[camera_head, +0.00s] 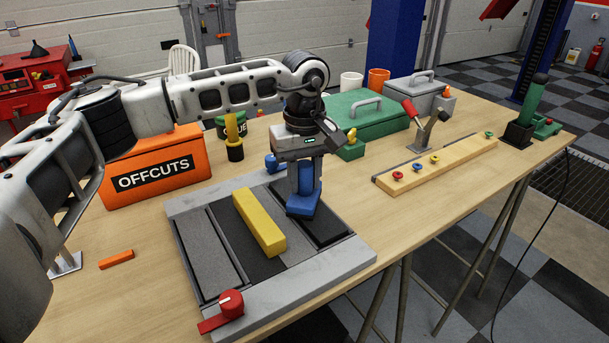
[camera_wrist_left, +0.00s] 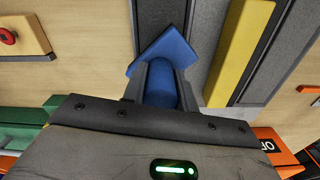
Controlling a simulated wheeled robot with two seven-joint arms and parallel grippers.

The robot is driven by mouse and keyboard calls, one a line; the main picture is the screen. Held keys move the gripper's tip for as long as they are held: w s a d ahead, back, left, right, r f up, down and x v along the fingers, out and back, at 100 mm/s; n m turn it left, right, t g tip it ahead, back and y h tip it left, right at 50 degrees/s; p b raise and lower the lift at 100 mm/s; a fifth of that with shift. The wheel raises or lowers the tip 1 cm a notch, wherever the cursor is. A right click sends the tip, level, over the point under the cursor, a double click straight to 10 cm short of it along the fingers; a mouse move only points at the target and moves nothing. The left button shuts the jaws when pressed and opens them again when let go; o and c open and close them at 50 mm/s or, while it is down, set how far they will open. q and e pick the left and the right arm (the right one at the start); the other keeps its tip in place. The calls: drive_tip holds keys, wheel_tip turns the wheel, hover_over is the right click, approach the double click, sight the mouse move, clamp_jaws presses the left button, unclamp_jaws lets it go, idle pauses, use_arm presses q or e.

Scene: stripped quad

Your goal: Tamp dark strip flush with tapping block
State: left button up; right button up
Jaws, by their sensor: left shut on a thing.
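My left gripper (camera_head: 306,172) is shut on the handle of the blue tapping block (camera_head: 303,204). The block's wide foot is low over the right part of the grey frame (camera_head: 350,255), at the right-hand dark strip (camera_head: 325,236). I cannot tell whether it touches the strip. In the left wrist view the blue block (camera_wrist_left: 150,50) covers part of the dark strip (camera_wrist_left: 160,14). A yellow bar (camera_head: 258,222) lies across the strips to the left, along another dark strip (camera_head: 256,265). My right gripper is not in view.
A red knob clamp (camera_head: 230,304) sits at the frame's front-left corner. An orange OFFCUTS box (camera_head: 150,190), a glue tin, and a green case (camera_head: 367,118) stand behind. A wooden rail (camera_head: 440,165) with coloured knobs lies right.

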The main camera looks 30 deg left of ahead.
sight(305, 163)
use_arm(q)
drive_tip(key=shift+f+b, duration=0.35)
drive_tip(key=shift+f, duration=0.2)
idle(1.1)
drive_tip(key=shift+r+p, duration=1.4)
drive_tip(key=shift+r, duration=0.65)
drive_tip(key=shift+r+p, duration=1.4)
drive_tip(key=shift+r, duration=0.75)
